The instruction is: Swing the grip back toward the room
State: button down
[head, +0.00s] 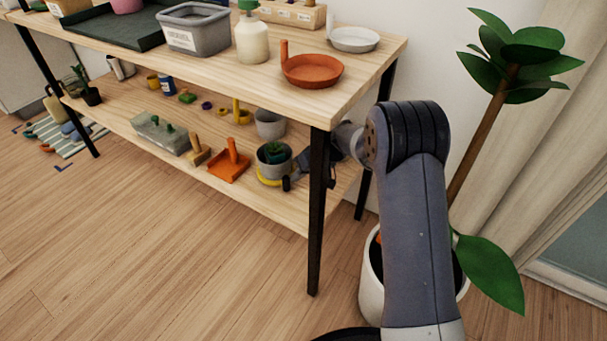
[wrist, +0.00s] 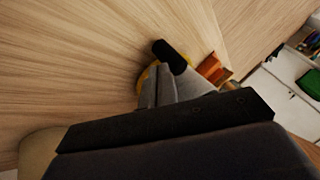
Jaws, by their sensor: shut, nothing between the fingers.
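A short black grip (head: 286,184) stands at the right end of a curved yellow piece (head: 268,181) that runs along the lower front of a grey pot (head: 263,164) on the lower shelf. The pot holds a dark green plant. My gripper (head: 300,178) reaches in behind the front right table leg and lies close to the grip's right side. In the wrist view the shut fingers (wrist: 160,88) point at the black grip (wrist: 171,56), with yellow (wrist: 147,78) showing beside them. I cannot tell whether the fingers touch the grip.
The black front table leg (head: 319,210) stands just in front of my forearm. An orange tray with an upright handle (head: 231,162) lies left of the pot, and another grey pot (head: 270,124) stands behind. The upper tabletop (head: 358,72) overhangs the shelf. A large potted plant (head: 370,285) stands right.

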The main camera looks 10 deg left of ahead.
jog(key=shift+s+a+b, duration=0.4)
jog(key=shift+s+a, duration=0.1)
jog(key=shift+s, duration=0.05)
jog(key=shift+s+a, duration=0.1)
jog(key=shift+a, duration=0.05)
dwell(0.5)
